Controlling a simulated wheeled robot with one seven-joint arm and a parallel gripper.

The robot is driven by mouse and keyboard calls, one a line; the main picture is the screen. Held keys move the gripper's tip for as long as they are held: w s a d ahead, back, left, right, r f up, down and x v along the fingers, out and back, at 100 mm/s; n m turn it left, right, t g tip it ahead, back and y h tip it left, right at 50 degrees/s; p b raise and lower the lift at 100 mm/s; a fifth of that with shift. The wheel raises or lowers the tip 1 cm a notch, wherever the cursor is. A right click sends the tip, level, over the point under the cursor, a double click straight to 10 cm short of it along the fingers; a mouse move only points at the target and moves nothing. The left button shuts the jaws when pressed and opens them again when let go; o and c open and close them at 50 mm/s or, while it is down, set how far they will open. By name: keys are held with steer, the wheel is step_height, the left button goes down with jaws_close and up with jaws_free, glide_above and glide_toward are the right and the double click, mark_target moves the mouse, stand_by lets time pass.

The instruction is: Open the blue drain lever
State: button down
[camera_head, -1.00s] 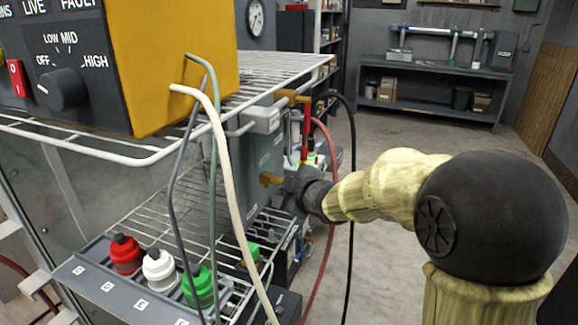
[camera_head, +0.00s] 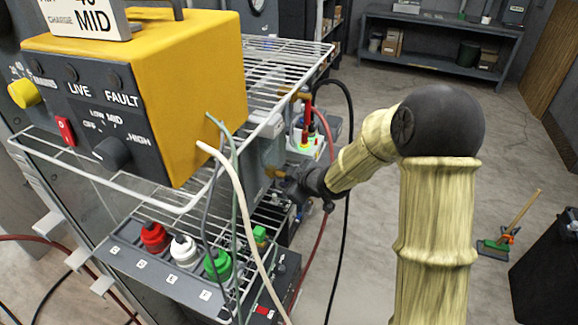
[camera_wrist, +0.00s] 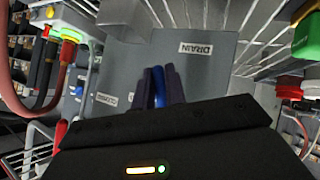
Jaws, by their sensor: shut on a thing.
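The blue drain lever (camera_wrist: 159,88) shows in the wrist view as a narrow blue strip between my two dark fingers. My gripper (camera_wrist: 160,86) is shut on it, and the fingers hide most of its length. Behind it is a grey panel with a white DRAIN label (camera_wrist: 196,48). A second small label (camera_wrist: 115,99) sits to the left of the fingers, too small to read surely. In the head view my gripper (camera_head: 283,180) reaches the side of the grey unit (camera_head: 273,150) on the wire rack; the lever itself cannot be made out there.
A yellow control box (camera_head: 190,90) stands on the upper wire shelf (camera_head: 285,62). Hoses and cables hang near my arm.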

steer(key=shift+s+a+r+m+g+y+p, duration=0.2)
steer(key=shift+g+p, duration=0.25)
steer(key=shift+p, duration=1.6)
steer(key=shift+s+d+f+m+g+p, duration=0.15)
steer(key=shift+m+g+p, duration=0.25)
steer(key=shift+p, duration=1.7)
steer(key=shift+s+a+r+m+g+y+p, duration=0.15)
steer(key=shift+g+p, duration=0.3)
steer(key=shift+p, duration=1.6)
steer(key=p, duration=0.2)
steer(key=shift+s+a+f+m+g+p, duration=0.15)
steer(key=shift+m+g+p, duration=0.1)
steer(key=shift+g+p, duration=0.15)
steer(key=shift+f+p, duration=0.15)
steer(key=shift+p, duration=0.35)
steer(key=c, duration=1.5)
jaws_free()
steer(key=shift+f, duration=0.1)
steer(key=shift+o, duration=0.2)
steer(key=shift+s, duration=0.1)
steer(key=p+v, duration=0.3)
steer(key=v, duration=1.4)
steer(key=shift+d+p, duration=0.2)
steer(key=shift+p, duration=0.2)
